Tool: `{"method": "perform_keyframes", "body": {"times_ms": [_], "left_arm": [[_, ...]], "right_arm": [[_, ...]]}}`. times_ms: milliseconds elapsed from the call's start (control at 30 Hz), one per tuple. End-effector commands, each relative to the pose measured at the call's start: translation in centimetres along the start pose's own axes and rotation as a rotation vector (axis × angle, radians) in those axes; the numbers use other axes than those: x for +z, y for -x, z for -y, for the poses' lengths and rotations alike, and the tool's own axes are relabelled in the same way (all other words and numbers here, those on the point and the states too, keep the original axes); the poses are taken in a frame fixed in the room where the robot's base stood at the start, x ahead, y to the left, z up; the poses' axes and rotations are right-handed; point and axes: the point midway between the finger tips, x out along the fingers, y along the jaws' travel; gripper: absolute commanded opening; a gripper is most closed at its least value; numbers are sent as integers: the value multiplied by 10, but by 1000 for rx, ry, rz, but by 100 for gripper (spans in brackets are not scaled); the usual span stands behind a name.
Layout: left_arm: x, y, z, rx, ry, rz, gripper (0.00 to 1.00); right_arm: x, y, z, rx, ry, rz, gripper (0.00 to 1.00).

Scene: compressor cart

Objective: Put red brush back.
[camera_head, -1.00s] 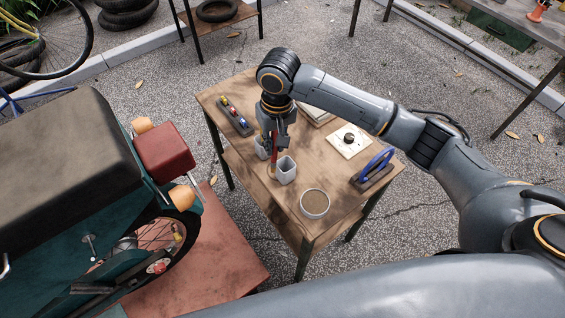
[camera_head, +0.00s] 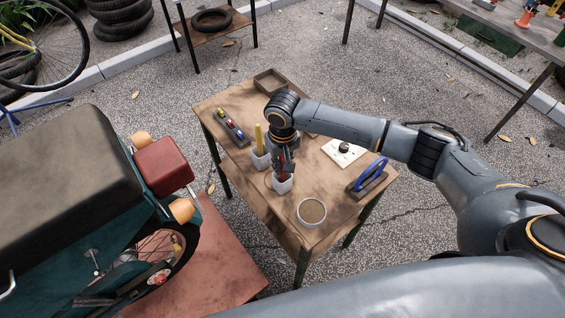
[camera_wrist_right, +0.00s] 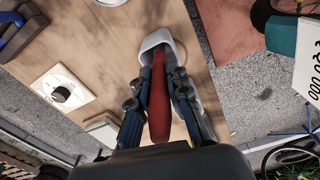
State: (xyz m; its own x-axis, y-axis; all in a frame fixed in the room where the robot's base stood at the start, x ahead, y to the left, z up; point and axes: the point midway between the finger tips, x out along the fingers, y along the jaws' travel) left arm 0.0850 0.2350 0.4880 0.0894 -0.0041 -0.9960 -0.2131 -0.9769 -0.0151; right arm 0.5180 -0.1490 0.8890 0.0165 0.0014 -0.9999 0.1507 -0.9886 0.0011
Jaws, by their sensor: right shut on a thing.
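The red brush (camera_head: 282,166) is held in my right gripper (camera_head: 284,170), roughly upright with its lower end at the front white cup (camera_head: 282,185). In the right wrist view, my right gripper (camera_wrist_right: 160,75) has its fingers closed on both sides of the red brush handle (camera_wrist_right: 160,105). The far end of the brush meets the mouth of the white cup (camera_wrist_right: 155,40). The fingers hide how deep it sits. A second white cup (camera_head: 260,160) stands just behind and left, with a yellow brush (camera_head: 258,138) upright in it. My left gripper is not in view.
The wooden table (camera_head: 255,200) also carries a rack with small coloured pieces (camera_head: 230,127), an empty brown tray (camera_head: 272,82), a white plate with a black knob (camera_head: 344,151), a blue-handled tool (camera_head: 370,174) and a round tub (camera_head: 311,211). A motorcycle (camera_head: 75,190) stands left.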

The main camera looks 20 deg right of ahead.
Motion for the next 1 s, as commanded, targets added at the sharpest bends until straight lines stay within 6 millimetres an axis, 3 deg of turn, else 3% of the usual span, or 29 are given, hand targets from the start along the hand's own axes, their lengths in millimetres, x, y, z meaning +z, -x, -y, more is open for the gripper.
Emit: {"method": "perform_keyframes", "body": {"times_ms": [133,167,267,667,767,1000], "left_arm": [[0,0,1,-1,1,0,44],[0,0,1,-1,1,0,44],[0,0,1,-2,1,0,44],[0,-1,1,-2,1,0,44],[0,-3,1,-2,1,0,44],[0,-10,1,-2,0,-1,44]], "right_arm": [[0,0,0,0,1,0,0],[0,0,0,0,1,0,19],[0,0,0,0,1,0,39],[0,6,0,0,0,0,39],[-1,19,0,-1,2,-2,39],[-1,70,0,-1,1,-4,39]]}}
